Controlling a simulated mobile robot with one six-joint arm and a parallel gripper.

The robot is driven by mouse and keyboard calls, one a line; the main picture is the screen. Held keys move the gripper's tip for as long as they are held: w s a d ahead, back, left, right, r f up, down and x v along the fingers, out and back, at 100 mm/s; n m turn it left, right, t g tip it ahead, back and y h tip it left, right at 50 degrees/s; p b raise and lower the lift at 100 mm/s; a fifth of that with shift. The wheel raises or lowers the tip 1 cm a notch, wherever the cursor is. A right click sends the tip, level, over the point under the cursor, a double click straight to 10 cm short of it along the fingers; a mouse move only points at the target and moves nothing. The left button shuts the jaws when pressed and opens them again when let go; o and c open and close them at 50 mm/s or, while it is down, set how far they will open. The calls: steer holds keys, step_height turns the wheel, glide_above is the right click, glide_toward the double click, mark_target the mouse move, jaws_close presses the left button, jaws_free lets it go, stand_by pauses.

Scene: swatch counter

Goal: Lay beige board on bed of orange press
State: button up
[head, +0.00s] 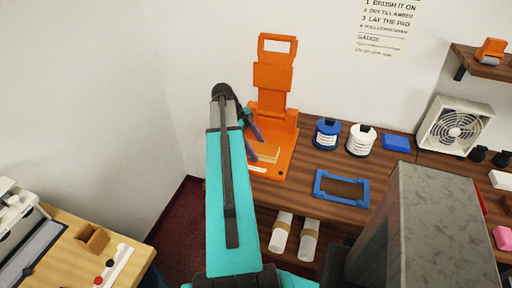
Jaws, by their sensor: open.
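The orange press (272,77) stands open against the back wall, its upper part raised. Its flat orange bed (284,158) rests on the wooden counter. Whether a finger touches the board cannot be told. My teal arm hides the bed's left edge.
Right of the press are a blue jar (327,134), a white jar (361,140), a blue block (396,143) and a blue frame (341,188). A fan (455,126) stands farther right. A grey column blocks the front right. White rolls (281,232) lie on the lower shelf.

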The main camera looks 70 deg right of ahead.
steer(key=shift+w+d, duration=0.25)
steer(key=shift+w, duration=0.1)
steer(key=b+v, duration=0.1)
steer(key=v, duration=1.2)
steer(key=shift+a+r, duration=0.3)
steer(key=shift+r, duration=0.05)
steer(key=shift+s, duration=0.25)
